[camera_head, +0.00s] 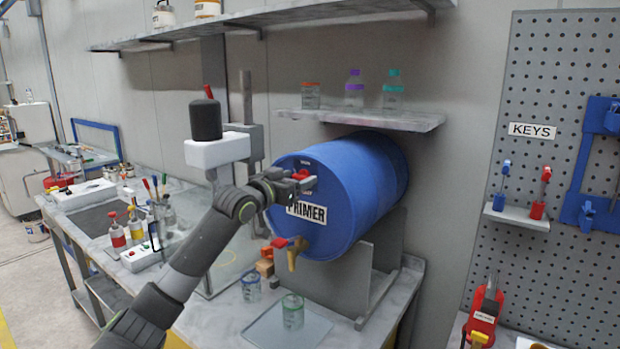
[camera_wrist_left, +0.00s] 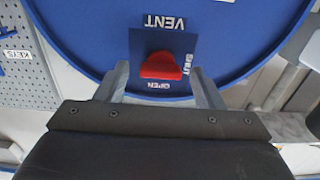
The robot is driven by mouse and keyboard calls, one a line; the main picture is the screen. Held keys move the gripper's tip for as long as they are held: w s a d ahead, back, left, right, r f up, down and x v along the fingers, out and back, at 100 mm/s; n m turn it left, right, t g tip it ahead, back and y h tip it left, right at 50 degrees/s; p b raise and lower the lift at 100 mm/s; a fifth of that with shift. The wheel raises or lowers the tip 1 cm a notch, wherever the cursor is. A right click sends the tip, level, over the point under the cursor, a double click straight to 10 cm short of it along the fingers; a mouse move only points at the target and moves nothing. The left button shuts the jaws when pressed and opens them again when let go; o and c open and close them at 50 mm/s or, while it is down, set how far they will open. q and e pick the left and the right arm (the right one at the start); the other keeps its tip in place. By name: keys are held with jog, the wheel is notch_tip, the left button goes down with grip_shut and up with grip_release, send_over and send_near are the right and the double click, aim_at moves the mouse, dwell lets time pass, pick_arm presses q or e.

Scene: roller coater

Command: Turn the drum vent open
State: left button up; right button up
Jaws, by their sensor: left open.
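The blue drum (camera_head: 360,185) lies on its side on a grey stand, with a PRIMER label on its front face. The red vent knob (camera_wrist_left: 161,66) sits on a dark blue plate marked VENT, SHUT and OPEN in the left wrist view. In the head view a red part of the vent (camera_head: 301,174) shows near the top of the drum face, partly hidden by my gripper. My left gripper (camera_wrist_left: 162,80) is open, with one finger on each side of the knob. I cannot tell whether the fingers touch it. My right gripper is not in view.
A brass tap (camera_head: 296,253) with a red handle is low on the drum face. Glass jars (camera_head: 293,311) stand on the bench below. A shelf (camera_head: 360,120) with several bottles is above the drum. A KEYS pegboard (camera_head: 560,130) is at right.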

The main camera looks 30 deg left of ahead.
pick_arm(q)
jog(key=shift+w+f, duration=0.1)
jog(key=shift+w, duration=0.5)
jog(key=shift+s+r, duration=0.2)
jog(key=shift+s, duration=0.25)
jog(key=shift+s+r, duration=0.1)
jog(key=shift+s, duration=0.05)
jog(key=shift+c, duration=2.2)
jog(key=c, duration=0.5)
jog(key=shift+c, duration=0.2)
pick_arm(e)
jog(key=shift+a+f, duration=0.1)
